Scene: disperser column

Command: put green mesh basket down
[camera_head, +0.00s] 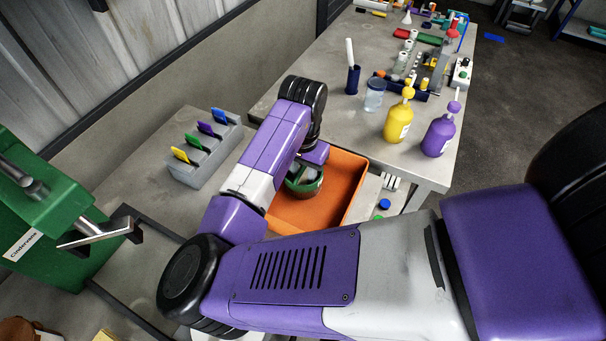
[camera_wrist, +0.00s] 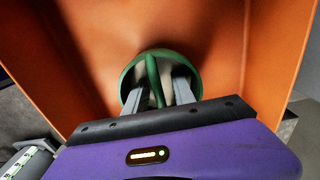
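The green mesh basket (camera_head: 304,182) is inside the orange bin (camera_head: 352,186) in the head view, near its back left, partly covered by my arm. In the wrist view it shows as a round green rim (camera_wrist: 128,76) with a green handle (camera_wrist: 152,78) across it and pale shapes inside. My gripper (camera_wrist: 160,90) reaches down over the basket, one grey finger on each side of the handle. The fingers stand apart, with a visible gap beside the handle. Whether the basket rests on the bin floor is hard to tell. In the head view the fingertips are hidden.
A grey block (camera_head: 204,150) with coloured tabs stands left of the bin. Yellow (camera_head: 399,118) and purple (camera_head: 439,134) pump bottles, a clear jar (camera_head: 374,96) and a dark blue holder (camera_head: 353,80) stand on the table behind. A green machine (camera_head: 50,225) is at left.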

